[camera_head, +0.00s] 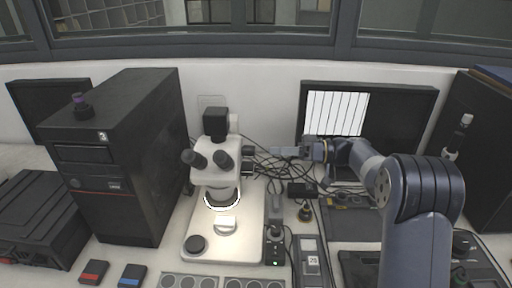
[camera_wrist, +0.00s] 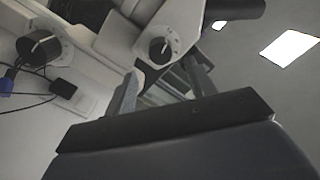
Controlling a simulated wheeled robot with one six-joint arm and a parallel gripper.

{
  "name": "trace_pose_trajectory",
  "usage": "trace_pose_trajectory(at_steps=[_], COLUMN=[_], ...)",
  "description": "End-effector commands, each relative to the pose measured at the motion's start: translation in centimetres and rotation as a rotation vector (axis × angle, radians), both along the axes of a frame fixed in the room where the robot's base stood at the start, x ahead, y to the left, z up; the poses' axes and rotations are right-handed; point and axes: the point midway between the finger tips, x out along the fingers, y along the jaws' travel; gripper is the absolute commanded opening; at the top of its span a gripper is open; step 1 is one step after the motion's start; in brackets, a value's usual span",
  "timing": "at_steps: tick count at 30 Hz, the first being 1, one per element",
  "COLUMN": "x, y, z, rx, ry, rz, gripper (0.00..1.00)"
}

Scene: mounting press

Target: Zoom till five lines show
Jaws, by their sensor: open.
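The white stereo microscope (camera_head: 217,177) stands on its lit base in the middle of the bench. The monitor (camera_head: 335,112) behind my arm shows a white picture crossed by several dark, slightly slanted lines. My gripper (camera_head: 275,152) is open to the right of the microscope head. In the wrist view a dark knob with a pale, marked face (camera_wrist: 163,49) sits on the microscope's side. My gripper (camera_wrist: 160,80) has one finger on either side below this knob, apart from each other. I cannot tell whether either finger touches it.
A larger dark knob (camera_wrist: 39,46) shows at left in the wrist view, near cables. A black computer tower (camera_head: 125,155) stands left of the microscope. Loose cables and a small control box (camera_head: 275,240) lie to its right. Trays of round discs (camera_head: 190,281) lie in front.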

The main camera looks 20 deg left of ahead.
Motion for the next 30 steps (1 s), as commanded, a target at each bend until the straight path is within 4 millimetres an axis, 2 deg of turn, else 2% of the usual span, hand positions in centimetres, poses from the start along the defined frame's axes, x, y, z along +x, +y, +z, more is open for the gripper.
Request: trace_pose_trajectory(at_steps=[1, 6, 12, 22, 30], x=[-0.4, -1.2, -1.6, -1.7, -1.7], y=[1.1, 3.9, 5.8, 6.1, 6.1], z=[0.3, 0.3, 0.1, 0.0, 0.0], rx=[-0.001, -0.001, 0.0, -0.001, -0.001], ry=[0.002, 0.002, 0.0, 0.0, 0.0], rz=[0.005, 0.003, 0.001, 0.001, 0.001], gripper=[0.53, 0.53, 0.53, 0.53, 0.32])
